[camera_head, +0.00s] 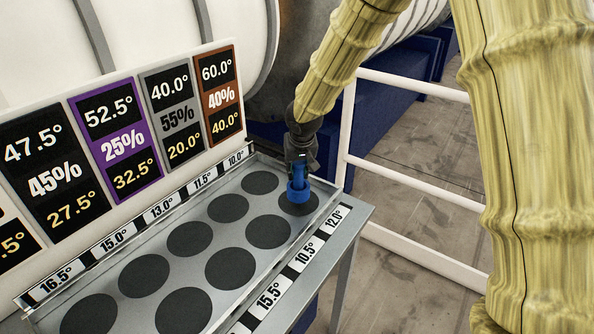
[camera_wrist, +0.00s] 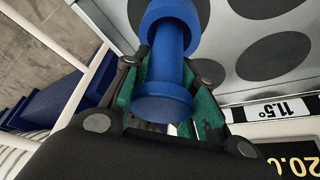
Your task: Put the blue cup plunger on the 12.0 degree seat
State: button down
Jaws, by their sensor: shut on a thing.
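The blue cup plunger (camera_head: 297,190) is upright at the right end of the grey tray (camera_head: 360,212). My gripper (camera_head: 299,165) is above it and shut on it. The wrist view shows the gripper's green-padded fingers on either side of the plunger's narrow stem (camera_wrist: 170,48), with a wide blue end above and below. Below the plunger in the head view is the dark round seat (camera_head: 312,206) beside the 12.0° label (camera_head: 335,217). The plunger covers part of this seat. I cannot tell whether its lower end touches the seat or hovers just above.
Two rows of dark round seats lie on the tray, with angle labels along both edges. The neighbouring 10.5° seat (camera_head: 268,232) and 10.0° seat (camera_head: 260,182) are empty. A sign board (camera_head: 125,145) stands behind. White railings (camera_head: 410,87) are at right.

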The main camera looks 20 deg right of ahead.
aim_at(298, 175)
jog(key=shift+d+r, duration=0.2)
jog(key=shift+r, duration=0.2)
jog(key=p+x, duration=0.1)
jog(key=x, duration=0.2)
jog(key=shift+w+f, duration=0.1)
jog(key=shift+w, duration=0.2)
jog(key=shift+f, duration=0.35)
jog(key=shift+s+a+f, duration=0.1)
jog(key=shift+s+f, duration=0.1)
jog(key=shift+f, duration=0.25)
jog(key=c, duration=1.1)
grip_release()
jog(key=shift+c, duration=0.2)
